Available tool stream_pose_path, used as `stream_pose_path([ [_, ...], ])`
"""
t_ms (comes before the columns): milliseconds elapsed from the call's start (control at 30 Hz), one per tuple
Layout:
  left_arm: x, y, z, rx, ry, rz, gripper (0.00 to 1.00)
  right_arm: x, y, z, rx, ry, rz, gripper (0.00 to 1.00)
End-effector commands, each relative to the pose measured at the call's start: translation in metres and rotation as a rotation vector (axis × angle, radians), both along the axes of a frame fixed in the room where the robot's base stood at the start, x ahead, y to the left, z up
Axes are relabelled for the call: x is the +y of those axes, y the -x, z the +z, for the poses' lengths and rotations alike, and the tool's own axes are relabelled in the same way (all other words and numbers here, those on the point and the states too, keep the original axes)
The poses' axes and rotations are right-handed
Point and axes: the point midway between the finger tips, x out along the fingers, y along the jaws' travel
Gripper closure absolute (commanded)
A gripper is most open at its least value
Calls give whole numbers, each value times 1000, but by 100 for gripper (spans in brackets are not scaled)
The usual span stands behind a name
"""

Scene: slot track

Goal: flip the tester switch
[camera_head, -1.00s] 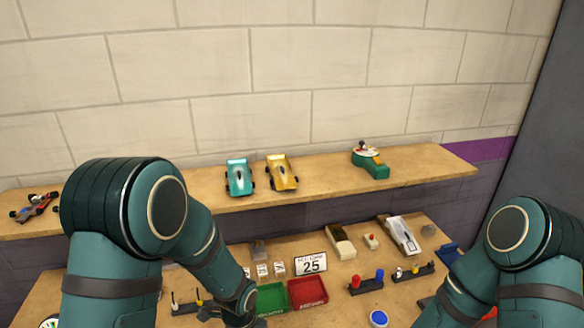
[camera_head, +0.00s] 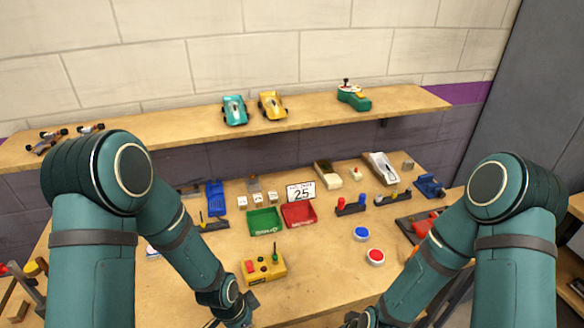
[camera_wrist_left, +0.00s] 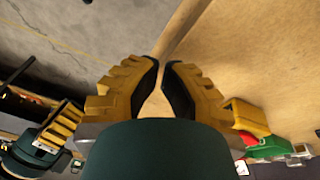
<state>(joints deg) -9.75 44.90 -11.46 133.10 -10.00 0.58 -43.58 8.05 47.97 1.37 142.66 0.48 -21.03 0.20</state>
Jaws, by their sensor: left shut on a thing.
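The tester looks to be the yellow box (camera_head: 263,270) on the near left part of the table, with a black-tipped lever, a red knob and green parts on top. Which way its switch is set is too small to tell. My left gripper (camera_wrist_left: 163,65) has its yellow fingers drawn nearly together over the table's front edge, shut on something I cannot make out. It is apart from a yellow block (camera_wrist_left: 247,116), probably the tester. My right gripper (camera_head: 356,320) is mostly cut off at the head view's bottom edge.
A green tray (camera_head: 264,231) and a red tray (camera_head: 299,224) stand behind the yellow box. A blue button (camera_head: 361,234) and a red button (camera_head: 375,257) are right of it. The table middle (camera_head: 320,265) is clear.

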Motion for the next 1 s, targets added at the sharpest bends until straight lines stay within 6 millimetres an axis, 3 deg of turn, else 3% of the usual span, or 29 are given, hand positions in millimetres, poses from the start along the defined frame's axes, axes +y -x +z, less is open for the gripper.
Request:
stream_pose_path([
  [33, -1, 10, -19, 29, 34, 151, 100, 0, 1, -13, 3, 1, 1, 53],
  [133, -5, 23, -39, 75, 99, 460, 100, 1, 3, -25, 7, 2, 3, 53],
  [300, -8, 36, -59, 142, 180, 864, 100, 2, 4, -40, 10, 4, 5, 53],
  [400, -8, 41, -64, 170, 206, 1006, 100, 2, 4, -44, 11, 5, 5, 53],
  [733, -8, 43, -65, 183, 223, 1092, 100, 2, 4, -45, 11, 5, 6, 53],
  [767, -8, 43, -65, 183, 223, 1092, 95, 2, 4, -45, 11, 5, 6, 53],
  [800, -8, 43, -65, 183, 223, 1091, 100, 2, 4, -45, 11, 5, 6, 53],
  [1000, -8, 43, -65, 183, 222, 1089, 100, 2, 4, -45, 11, 5, 6, 53],
])
